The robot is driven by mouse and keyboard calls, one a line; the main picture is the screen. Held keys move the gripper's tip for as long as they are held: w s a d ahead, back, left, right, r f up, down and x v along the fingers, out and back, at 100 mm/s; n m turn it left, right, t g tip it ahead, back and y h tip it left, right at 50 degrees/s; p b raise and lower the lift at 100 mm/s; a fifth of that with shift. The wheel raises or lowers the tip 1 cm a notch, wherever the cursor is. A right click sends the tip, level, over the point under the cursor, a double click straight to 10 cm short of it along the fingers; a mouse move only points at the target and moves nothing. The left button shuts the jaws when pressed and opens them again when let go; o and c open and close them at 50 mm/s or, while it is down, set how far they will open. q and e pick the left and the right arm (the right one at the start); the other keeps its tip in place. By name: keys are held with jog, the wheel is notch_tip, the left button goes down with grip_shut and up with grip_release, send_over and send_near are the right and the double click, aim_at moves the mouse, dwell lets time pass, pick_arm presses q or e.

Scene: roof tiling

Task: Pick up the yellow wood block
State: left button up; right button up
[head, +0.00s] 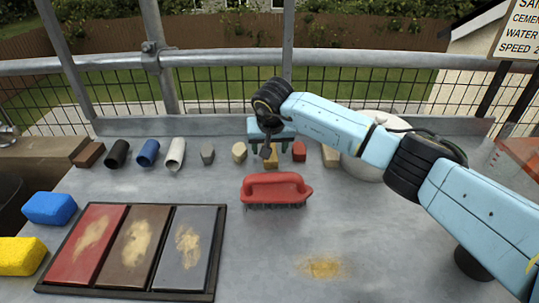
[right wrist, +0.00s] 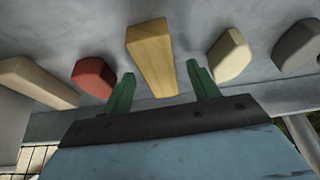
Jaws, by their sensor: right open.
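The yellow wood block (head: 271,161) stands in a row of small blocks at the back of the grey table, partly hidden behind my right gripper (head: 273,149). In the right wrist view the yellow wood block (right wrist: 152,55) lies between the two green fingers of my right gripper (right wrist: 160,74). The fingers are apart, one on each side, with a visible gap to the block. My left gripper is not in either view.
A red block (right wrist: 93,76) and a cream block (right wrist: 229,55) flank the yellow one closely. A red-handled brush (head: 276,188) lies in front. A tile tray (head: 130,293) and blue and yellow sponges (head: 50,208) are at left. A white bowl (head: 362,168) stands right.

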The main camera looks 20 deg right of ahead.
jog(key=shift+f, duration=0.1)
jog(key=c, duration=1.1)
